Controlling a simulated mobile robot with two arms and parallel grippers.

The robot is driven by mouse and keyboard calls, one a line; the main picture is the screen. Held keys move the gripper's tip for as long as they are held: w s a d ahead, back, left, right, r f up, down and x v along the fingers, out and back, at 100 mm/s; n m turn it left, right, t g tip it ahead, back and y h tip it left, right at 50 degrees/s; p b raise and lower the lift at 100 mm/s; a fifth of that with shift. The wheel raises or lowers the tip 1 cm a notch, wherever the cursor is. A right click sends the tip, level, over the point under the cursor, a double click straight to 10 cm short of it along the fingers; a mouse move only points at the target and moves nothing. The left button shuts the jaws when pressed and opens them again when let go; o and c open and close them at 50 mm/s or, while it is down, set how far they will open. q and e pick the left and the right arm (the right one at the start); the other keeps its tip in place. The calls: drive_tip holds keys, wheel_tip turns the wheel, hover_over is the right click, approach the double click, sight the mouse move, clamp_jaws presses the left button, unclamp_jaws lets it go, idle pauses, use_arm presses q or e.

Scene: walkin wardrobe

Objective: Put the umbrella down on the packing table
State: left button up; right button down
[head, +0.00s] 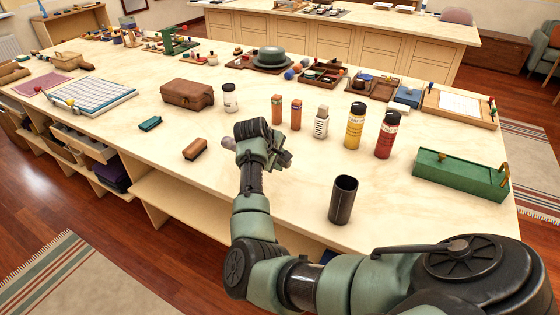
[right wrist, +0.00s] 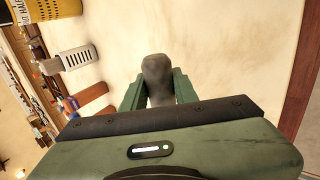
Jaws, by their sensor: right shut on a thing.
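My right gripper (head: 264,150) is over the light wooden table (head: 225,205), which I take for the packing table. It is shut on a grey, rounded thing, likely the folded umbrella (head: 228,143). One end of the umbrella shows left of the hand; the hand hides its middle. In the right wrist view the umbrella (right wrist: 157,75) sits between the two green fingers (right wrist: 158,95), with pale tabletop around it. I cannot tell whether it touches the table. My left gripper is not in view.
A black cup (head: 343,200) and green toolbox (head: 460,175) stand right. Tabletop left of the cup is clear.

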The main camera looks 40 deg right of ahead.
wheel_tip(320, 180, down, 3)
drive_tip(key=b, duration=0.3)
drive_tip(key=shift+f, duration=0.85)
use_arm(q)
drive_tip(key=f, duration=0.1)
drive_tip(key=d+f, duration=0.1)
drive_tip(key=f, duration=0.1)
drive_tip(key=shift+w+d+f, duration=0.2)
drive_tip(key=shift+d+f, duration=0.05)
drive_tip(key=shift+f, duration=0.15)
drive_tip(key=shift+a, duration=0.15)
use_arm(e)
drive_tip(key=c, duration=1)
unclamp_jaws()
drive_tip(key=shift+f, duration=0.15)
drive_tip(key=shift+c, duration=0.4)
